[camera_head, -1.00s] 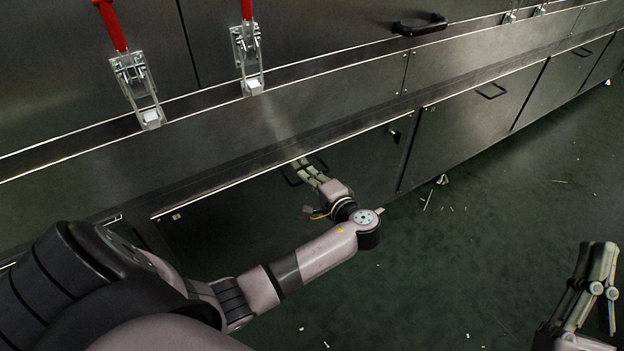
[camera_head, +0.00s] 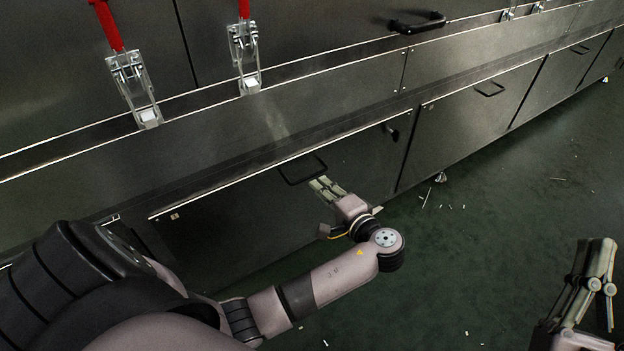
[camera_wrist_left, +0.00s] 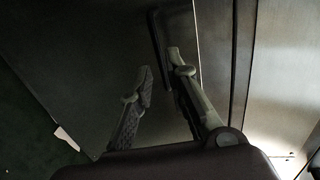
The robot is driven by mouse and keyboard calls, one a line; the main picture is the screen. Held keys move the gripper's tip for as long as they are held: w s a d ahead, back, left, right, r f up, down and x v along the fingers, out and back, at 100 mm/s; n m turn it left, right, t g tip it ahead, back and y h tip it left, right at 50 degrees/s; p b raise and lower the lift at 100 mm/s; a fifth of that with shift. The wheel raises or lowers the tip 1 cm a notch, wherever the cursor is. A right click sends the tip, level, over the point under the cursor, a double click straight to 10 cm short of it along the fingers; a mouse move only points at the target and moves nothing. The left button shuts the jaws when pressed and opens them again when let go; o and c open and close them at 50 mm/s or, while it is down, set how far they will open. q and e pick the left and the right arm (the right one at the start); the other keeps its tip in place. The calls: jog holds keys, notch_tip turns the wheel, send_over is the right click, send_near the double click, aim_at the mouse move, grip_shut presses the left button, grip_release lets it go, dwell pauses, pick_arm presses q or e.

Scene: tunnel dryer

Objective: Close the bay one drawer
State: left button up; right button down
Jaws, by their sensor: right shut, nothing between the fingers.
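The drawer front (camera_head: 240,215) is a dark metal panel low on the dryer with a bright top edge. I cannot tell whether it sits fully flush. Its black handle (camera_head: 303,170) is on the upper part of the front; it also shows in the left wrist view (camera_wrist_left: 157,40). My left gripper (camera_head: 318,184) is just below and right of the handle, with nothing between its fingers. In the left wrist view its two fingers (camera_wrist_left: 160,66) are apart, the right one close beside the handle. My right gripper (camera_head: 603,245) is shut and empty, away from the dryer.
Another drawer front with a handle (camera_head: 489,88) is to the right. Red-handled clamps (camera_head: 134,85) and a black door handle (camera_head: 418,23) are above. The green floor (camera_head: 480,240) between my arms is clear except for small pale scraps.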

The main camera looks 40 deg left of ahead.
pick_arm(q)
jog(key=shift+v, duration=2.35)
jog(key=shift+f, duration=0.1)
